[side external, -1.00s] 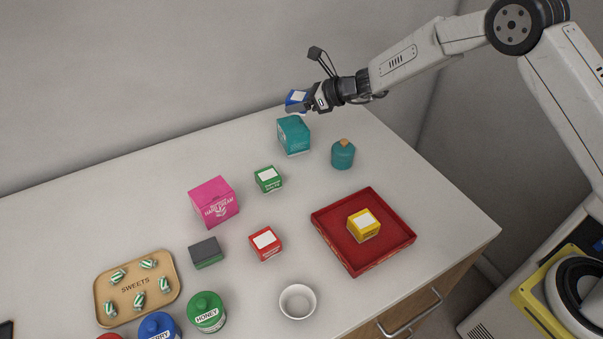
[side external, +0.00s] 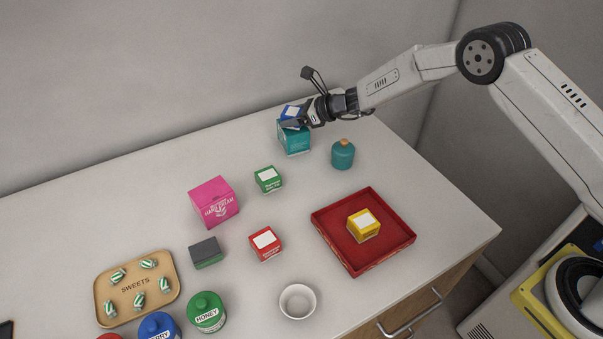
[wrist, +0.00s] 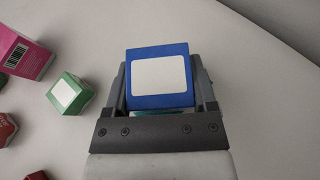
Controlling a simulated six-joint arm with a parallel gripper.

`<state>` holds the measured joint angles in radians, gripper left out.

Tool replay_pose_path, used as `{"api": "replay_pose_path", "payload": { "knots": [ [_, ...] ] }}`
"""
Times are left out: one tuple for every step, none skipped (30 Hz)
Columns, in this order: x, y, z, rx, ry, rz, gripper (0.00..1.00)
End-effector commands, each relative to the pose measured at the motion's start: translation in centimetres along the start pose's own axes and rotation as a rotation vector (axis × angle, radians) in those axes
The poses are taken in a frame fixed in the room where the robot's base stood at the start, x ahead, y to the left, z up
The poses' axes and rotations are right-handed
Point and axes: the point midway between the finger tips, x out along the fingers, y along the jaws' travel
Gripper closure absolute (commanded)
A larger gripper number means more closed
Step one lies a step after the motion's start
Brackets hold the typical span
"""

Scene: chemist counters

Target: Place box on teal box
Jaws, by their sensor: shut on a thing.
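The blue box (side external: 291,113) with a white label is between the fingers of my gripper (side external: 300,121). My gripper is shut on it. The teal box (side external: 294,140) stands upright at the back of the counter, directly below the blue box. The blue box looks to be at or just above its top; I cannot tell if they touch. In the wrist view the blue box (wrist: 158,77) sits upright between both fingers, and a thin strip of the teal box (wrist: 158,112) shows under it, the rest hidden.
A teal bottle (side external: 343,155) stands close to the right of the teal box. A green box (side external: 268,179), a pink box (side external: 214,203) and a red box (side external: 265,243) stand nearer. A red tray (side external: 327,237) holds a yellow box (side external: 363,225). The counter left of the teal box is clear.

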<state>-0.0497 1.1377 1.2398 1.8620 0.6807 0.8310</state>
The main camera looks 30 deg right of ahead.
Motion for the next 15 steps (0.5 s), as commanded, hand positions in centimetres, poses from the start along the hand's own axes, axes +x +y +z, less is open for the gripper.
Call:
{"api": "replay_pose_path", "payload": {
  "knots": [
    [0.09,-0.03,-0.11,0.0,-0.002,0.0,0.88],
    [0.11,-0.04,-0.14,0.0,-0.002,-0.001,0.88],
    [0.12,-0.04,-0.15,0.0,-0.003,-0.001,0.88],
    [0.12,-0.04,-0.14,-0.001,-0.003,-0.001,0.88],
    [0.11,-0.04,-0.14,-0.001,-0.003,-0.001,0.88],
    [0.11,-0.04,-0.13,-0.001,-0.003,-0.001,0.88],
    [0.11,-0.04,-0.14,-0.001,-0.002,-0.001,0.88],
    [0.1,-0.03,-0.14,-0.001,-0.002,-0.001,0.88],
    [0.11,-0.03,-0.15,-0.001,-0.002,0.0,0.88],
    [0.12,-0.03,-0.18,-0.001,-0.002,0.0,0.88],
    [0.14,-0.03,-0.23,-0.001,-0.002,0.0,0.88],
    [0.18,-0.03,-0.31,0.0,-0.002,0.0,0.88],
    [0.21,-0.03,-0.37,0.0,-0.002,0.0,0.88],
    [0.24,-0.03,-0.44,0.0,-0.002,0.0,0.88],
    [0.23,-0.02,-0.42,0.0,-0.002,0.0,0.14]
  ]
}}
